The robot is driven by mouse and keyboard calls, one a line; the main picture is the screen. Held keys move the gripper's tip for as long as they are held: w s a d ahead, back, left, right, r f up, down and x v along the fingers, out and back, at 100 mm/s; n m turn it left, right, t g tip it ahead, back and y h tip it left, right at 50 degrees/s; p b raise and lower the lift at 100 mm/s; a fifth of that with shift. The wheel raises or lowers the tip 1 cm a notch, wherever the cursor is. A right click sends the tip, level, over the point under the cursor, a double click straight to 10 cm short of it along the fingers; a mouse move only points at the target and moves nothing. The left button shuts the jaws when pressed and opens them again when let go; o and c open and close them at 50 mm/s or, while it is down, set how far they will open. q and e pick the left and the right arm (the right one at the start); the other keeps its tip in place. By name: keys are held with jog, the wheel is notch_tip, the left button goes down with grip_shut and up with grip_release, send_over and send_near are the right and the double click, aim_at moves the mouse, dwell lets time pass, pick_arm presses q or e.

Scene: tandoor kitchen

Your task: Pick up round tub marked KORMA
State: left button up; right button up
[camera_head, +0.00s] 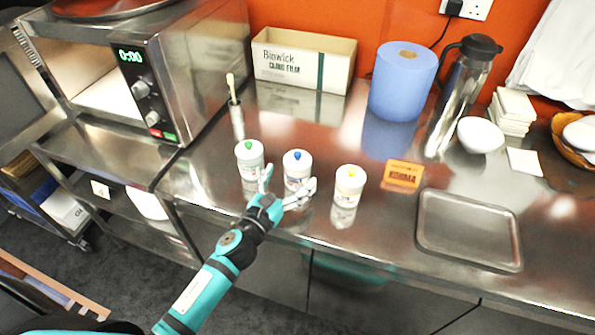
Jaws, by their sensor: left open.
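Three round white tubs stand upright in a row on the steel counter. One has a green mark on its lid (249,154), the middle one has a blue mark (297,164), and the right one has a yellow mark (348,181). The print on their sides is too small to read, so I cannot tell which is marked KORMA. My left gripper (288,186) is open, at the near side of the blue-marked tub, its fingers spread to either side of the tub's lower part. I cannot tell whether they touch it. My right gripper is not in view.
An orange card (403,174) with dark lettering and an empty metal tray (468,256) are to the right. Behind stand a carton (303,62), a blue paper roll (402,85) and a steel jug (462,85). A microwave (190,60) is at left.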

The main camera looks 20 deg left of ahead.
aim_at(297, 164)
pick_arm(q)
jog(key=x, duration=0.1)
jog(key=p+x, duration=0.1)
jog(key=x, duration=0.2)
jog(key=shift+a+r, duration=0.1)
jog(key=shift+r, duration=0.2)
jog(key=shift+w+f, duration=0.15)
jog(key=shift+w, duration=0.3)
jog(key=c, duration=1.3)
jog(key=shift+c, duration=0.9)
